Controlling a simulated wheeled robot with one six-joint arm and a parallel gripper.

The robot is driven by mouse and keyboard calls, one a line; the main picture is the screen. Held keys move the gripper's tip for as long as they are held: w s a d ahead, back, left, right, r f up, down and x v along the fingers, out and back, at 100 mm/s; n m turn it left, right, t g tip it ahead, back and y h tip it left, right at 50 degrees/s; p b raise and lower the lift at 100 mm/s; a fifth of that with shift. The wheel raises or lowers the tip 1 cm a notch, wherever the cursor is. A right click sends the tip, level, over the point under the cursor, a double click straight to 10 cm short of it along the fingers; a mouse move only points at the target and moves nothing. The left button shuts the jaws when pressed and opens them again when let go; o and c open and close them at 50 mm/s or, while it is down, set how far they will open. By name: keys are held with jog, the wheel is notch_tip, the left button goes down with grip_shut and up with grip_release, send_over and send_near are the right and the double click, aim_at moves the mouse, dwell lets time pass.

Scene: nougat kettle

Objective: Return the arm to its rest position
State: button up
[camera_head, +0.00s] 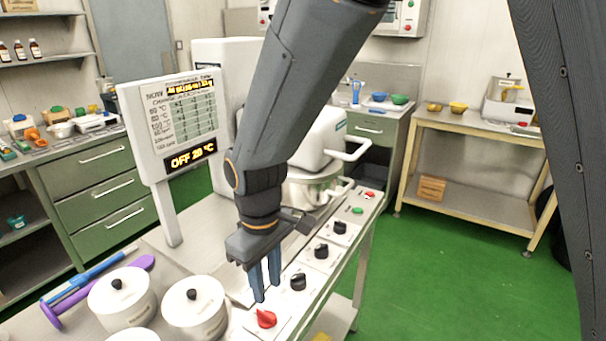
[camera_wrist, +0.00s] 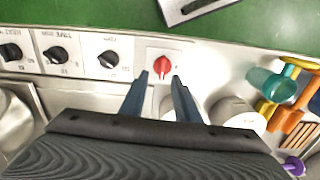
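My gripper (camera_head: 264,287) reaches down over the front control strip of the kettle bench, with its fingers a little above and behind the red knob (camera_head: 266,318). In the wrist view my gripper (camera_wrist: 159,78) has its two fingers apart, with nothing between them; the red knob (camera_wrist: 163,66) shows just beyond the fingertips. I cannot tell whether a finger touches it. The arm is extended forward and down from the top of the head view.
Black knobs (camera_head: 298,282) line the strip, with green and red buttons farther back. The kettle (camera_head: 318,184) stands behind. The green floor (camera_head: 450,270) at right is clear.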

jog(key=d+f+m+b, duration=0.1)
jog(key=d+m, duration=0.5)
jog(key=d, duration=0.9)
jog(key=d+f+m+t+b, duration=0.1)
jog(key=d+m, duration=0.5)
jog(key=d, duration=0.8)
jog(key=shift+w+d+f+b, duration=0.4)
jog(key=shift+f+b, duration=0.15)
jog(key=shift+b, duration=0.55)
